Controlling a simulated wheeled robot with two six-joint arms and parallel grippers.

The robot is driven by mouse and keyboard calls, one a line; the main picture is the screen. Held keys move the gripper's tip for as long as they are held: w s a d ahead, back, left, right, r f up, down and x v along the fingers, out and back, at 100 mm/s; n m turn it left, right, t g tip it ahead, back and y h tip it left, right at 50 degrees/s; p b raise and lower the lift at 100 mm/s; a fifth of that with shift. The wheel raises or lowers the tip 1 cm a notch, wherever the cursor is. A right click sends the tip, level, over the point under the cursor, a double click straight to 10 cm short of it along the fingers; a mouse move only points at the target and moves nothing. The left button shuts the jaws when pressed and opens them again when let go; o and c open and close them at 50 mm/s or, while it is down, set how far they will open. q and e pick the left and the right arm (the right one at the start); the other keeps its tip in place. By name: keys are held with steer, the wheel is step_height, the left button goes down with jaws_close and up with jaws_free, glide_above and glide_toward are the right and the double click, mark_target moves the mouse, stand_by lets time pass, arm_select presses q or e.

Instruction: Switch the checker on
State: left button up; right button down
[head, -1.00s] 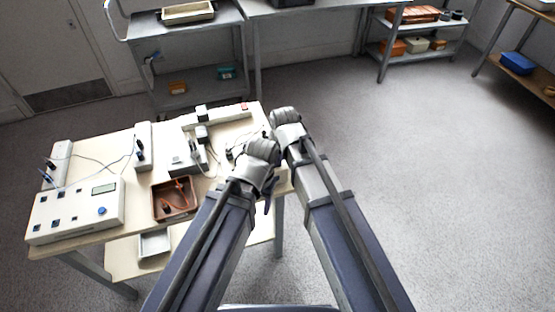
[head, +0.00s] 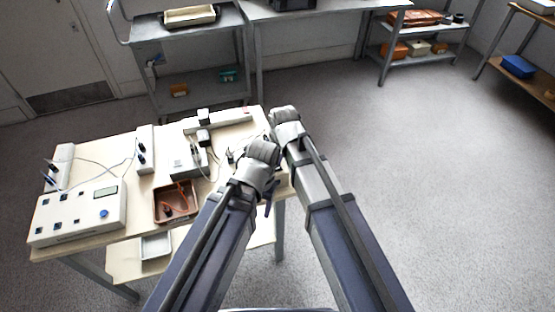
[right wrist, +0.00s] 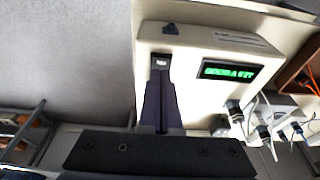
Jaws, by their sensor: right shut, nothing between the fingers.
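The checker (right wrist: 200,85) is a cream box in the right wrist view, with a lit green text display (right wrist: 226,72). My right gripper (right wrist: 160,64) is shut and empty. Its fingertips are over the checker's face, beside the display, at a small pale part; whether they touch cannot be told. In the head view the checker is mostly hidden behind my arms.
On the table, a white box (head: 78,214) with a dark display and blue button stands left. A brown tray (head: 160,213) with orange leads lies right of it. Power strips and cables are at the back. Plugs (right wrist: 264,131) stand beside the checker. Open floor lies right.

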mark_target(278, 169)
steer(key=p+v, duration=0.5)
steer(key=shift+w+r, duration=0.15)
steer(key=s+d+r+p, duration=0.1)
steer(key=s+r+p, duration=0.3)
steer(key=r+p, duration=0.3)
steer(key=shift+r+p, duration=0.3)
steer(key=shift+p, duration=0.05)
steer(key=shift+d, duration=0.15)
steer(key=s+d+g+h, duration=0.1)
steer(key=s+d, duration=0.1)
steer(key=s, duration=0.4)
steer(key=s+d+g+h, duration=0.1)
steer(key=s+d+g, duration=0.1)
steer(key=s, duration=0.4)
steer(key=shift+s+d+f, duration=0.25)
steer(key=shift+s+d, duration=0.05)
